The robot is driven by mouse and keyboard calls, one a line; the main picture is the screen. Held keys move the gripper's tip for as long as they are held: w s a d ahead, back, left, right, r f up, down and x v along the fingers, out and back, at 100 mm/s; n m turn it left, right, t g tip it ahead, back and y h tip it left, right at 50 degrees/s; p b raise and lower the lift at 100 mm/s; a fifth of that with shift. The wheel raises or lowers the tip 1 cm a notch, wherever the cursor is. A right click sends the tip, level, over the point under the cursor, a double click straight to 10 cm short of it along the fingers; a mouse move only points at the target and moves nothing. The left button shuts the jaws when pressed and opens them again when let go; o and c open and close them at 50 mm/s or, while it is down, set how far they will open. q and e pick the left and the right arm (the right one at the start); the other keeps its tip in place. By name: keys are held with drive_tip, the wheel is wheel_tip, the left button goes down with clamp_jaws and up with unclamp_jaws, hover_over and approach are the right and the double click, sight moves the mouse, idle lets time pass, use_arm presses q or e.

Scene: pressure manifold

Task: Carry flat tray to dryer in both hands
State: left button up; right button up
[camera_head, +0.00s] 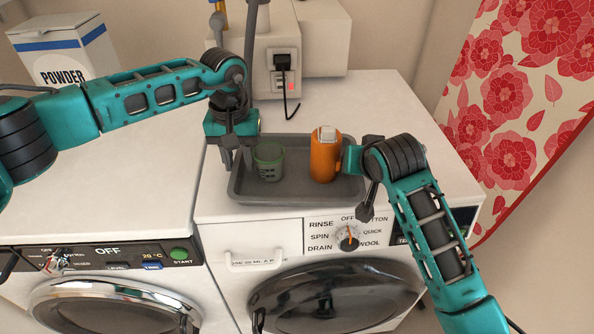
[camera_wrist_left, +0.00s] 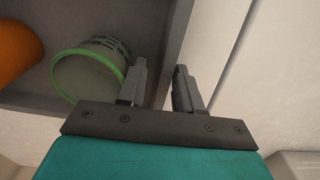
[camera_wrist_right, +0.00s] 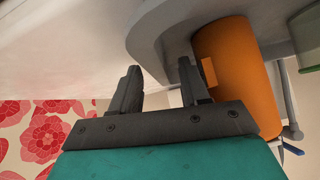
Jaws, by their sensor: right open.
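The flat grey tray (camera_head: 285,195) rests on top of the right-hand machine. It holds a green-rimmed cup (camera_head: 268,162) and an orange bottle (camera_head: 325,158). My left gripper (camera_head: 230,148) is at the tray's left rim. In the left wrist view its fingers (camera_wrist_left: 161,72) stand on either side of the tray wall, with the cup just inside; whether they press on the wall is unclear. My right gripper (camera_wrist_right: 160,75) is open at the tray's right end, its fingers near the rim beside the bottle.
The left machine (camera_head: 100,205) has a START button and a round door; its white top is mostly clear. A powder box (camera_head: 72,60) stands at its back. A socket with a plug and cable (camera_head: 284,75) is behind the tray. A flowered panel (camera_head: 520,100) stands at right.

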use_arm(q)
drive_tip(key=shift+f, duration=0.2)
use_arm(e)
drive_tip(key=shift+w+f, duration=0.15)
use_arm(q)
drive_tip(key=shift+c, duration=0.3)
use_arm(e)
drive_tip(key=shift+c, duration=0.3)
use_arm(q)
clamp_jaws()
use_arm(e)
drive_tip(key=c, duration=0.6)
use_arm(q)
drive_tip(key=shift+d, duration=0.1)
use_arm(e)
drive_tip(key=shift+a, duration=0.15)
clamp_jaws()
